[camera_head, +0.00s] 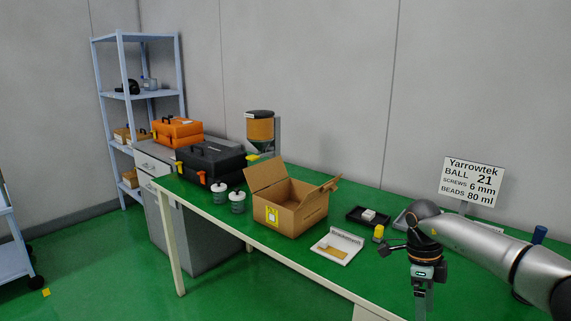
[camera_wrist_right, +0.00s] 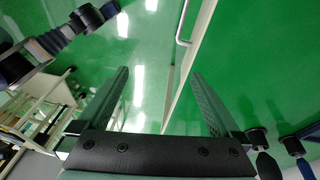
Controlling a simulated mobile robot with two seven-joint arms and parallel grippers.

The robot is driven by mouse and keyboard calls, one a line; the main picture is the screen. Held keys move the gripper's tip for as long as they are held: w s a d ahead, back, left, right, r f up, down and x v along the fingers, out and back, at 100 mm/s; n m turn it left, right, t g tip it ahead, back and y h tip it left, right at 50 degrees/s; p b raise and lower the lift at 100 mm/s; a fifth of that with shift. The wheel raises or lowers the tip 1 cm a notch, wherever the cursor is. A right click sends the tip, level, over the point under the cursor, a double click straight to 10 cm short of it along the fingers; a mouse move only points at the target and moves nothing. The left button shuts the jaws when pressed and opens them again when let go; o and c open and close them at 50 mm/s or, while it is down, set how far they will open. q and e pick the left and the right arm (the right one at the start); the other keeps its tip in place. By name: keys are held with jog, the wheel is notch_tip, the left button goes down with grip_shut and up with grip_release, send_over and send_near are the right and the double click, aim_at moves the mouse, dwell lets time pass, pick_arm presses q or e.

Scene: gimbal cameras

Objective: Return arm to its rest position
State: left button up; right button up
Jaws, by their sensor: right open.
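My right arm (camera_head: 500,258) comes in from the right edge in the head view, over the front right of the green table. Its gripper (camera_head: 422,296) hangs downward near the table's front edge, its tips cut off by the frame's bottom. In the right wrist view, the gripper (camera_wrist_right: 160,72) is open, its two fingers wide apart with nothing between them. Beyond them are the green floor and a pale table edge. My left gripper is not in the head view. A grey and black jointed limb (camera_wrist_right: 60,38) shows at the upper left of the wrist view.
The green table (camera_head: 210,195) holds an open cardboard box (camera_head: 290,212), a white board (camera_head: 337,247), a black tray (camera_head: 366,217), a dark toolbox (camera_head: 210,163) and two jars (camera_head: 237,202). A sign (camera_head: 472,182) stands behind my arm. Open floor (camera_head: 110,260) lies at left.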

jog(key=s+a+f+y+p, duration=0.1)
jog(key=s+a+f+y, duration=0.15)
jog(key=a, duration=0.45)
jog(key=s+a+f+g+y, duration=0.1)
jog(key=s+a+f+y, duration=0.2)
jog(key=a, duration=0.5)
jog(key=s+a+f+y+p, duration=0.1)
jog(key=a+f+y, duration=0.25)
jog(key=a, duration=0.35)
jog(key=s+a+r+m+t+y+p, duration=0.1)
jog(key=s+a+r+m+t+y, duration=0.15)
jog(key=a+m+y, duration=0.4)
jog(key=s+a+r+m+t+y+p, duration=0.15)
jog(key=s+a+r+m+y, duration=0.25)
jog(key=a, duration=0.6)
jog(key=w+d+f+m+t+h+p, duration=0.25)
jog(key=d+m+t+h, duration=0.7)
jog(key=m, duration=1.15)
pick_arm(q)
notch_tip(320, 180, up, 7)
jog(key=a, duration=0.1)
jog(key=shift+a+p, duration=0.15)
jog(key=shift+p, duration=0.25)
pick_arm(e)
jog(key=s+d+f+m+h, duration=0.6)
jog(key=s+d+f+m, duration=0.5)
jog(key=d, duration=0.5)
jog(key=shift+s+f+m, duration=0.15)
jog(key=shift+s+m, duration=0.8)
jog(key=shift+s, duration=0.3)
